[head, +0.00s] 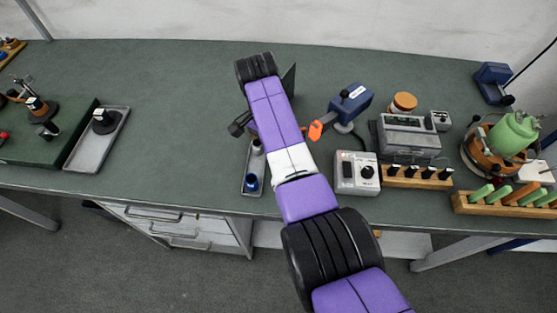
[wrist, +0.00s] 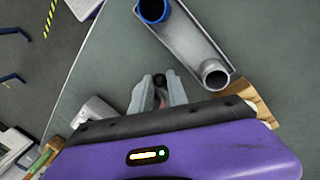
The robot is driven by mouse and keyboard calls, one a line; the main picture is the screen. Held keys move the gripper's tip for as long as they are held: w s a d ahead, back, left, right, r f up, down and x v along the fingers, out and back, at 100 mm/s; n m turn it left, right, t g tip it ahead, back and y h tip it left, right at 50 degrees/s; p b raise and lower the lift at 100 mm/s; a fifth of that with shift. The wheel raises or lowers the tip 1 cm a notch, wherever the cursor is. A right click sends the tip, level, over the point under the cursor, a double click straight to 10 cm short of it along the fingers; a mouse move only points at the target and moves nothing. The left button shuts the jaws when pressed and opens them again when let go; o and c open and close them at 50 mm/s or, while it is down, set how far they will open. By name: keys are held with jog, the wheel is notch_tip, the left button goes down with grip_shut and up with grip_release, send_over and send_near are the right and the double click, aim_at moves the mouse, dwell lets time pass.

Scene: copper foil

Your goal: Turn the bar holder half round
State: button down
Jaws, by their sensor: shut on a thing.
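My gripper (wrist: 159,88) points down at the bench in the wrist view, its two pale fingers close together. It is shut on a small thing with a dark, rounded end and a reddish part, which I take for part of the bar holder. Most of it is hidden by the fingers and the wrist. A piece of wood (wrist: 249,94) shows at the right beside my wrist; I cannot tell if it belongs to the held thing. In the head view my own arm covers the fingers and whatever they hold.
A grey tray (wrist: 192,45) with a blue-rimmed cup (wrist: 153,10) and a grey cup (wrist: 214,75) lies close by. In the head view a grey box with a knob (head: 356,172) and a blue tool (head: 350,101) stand right of my arm. The bench's left middle is clear.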

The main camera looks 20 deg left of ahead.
jog(key=shift+w+a+m+g+b, duration=0.15)
jog(key=shift+w+a+m+b, duration=0.2)
jog(key=shift+m+b, duration=0.5)
jog(key=shift+w+a+m+g+b, duration=0.15)
jog(key=shift+w+m+b, duration=0.3)
jog(key=shift+m+b, duration=0.4)
jog(key=shift+w+m+b, duration=0.3)
jog(key=shift+m+b, duration=0.2)
jog(key=shift+b, duration=0.25)
jog(key=shift+w+r+y, duration=0.1)
jog(key=shift+y, duration=0.2)
jog(key=c, duration=1.6)
grip_release()
jog(key=r, duration=0.2)
jog(key=r+b, duration=0.1)
jog(key=r, duration=0.2)
jog(key=w+a+r, duration=0.1)
jog(key=r, duration=0.1)
jog(key=shift+r, duration=0.3)
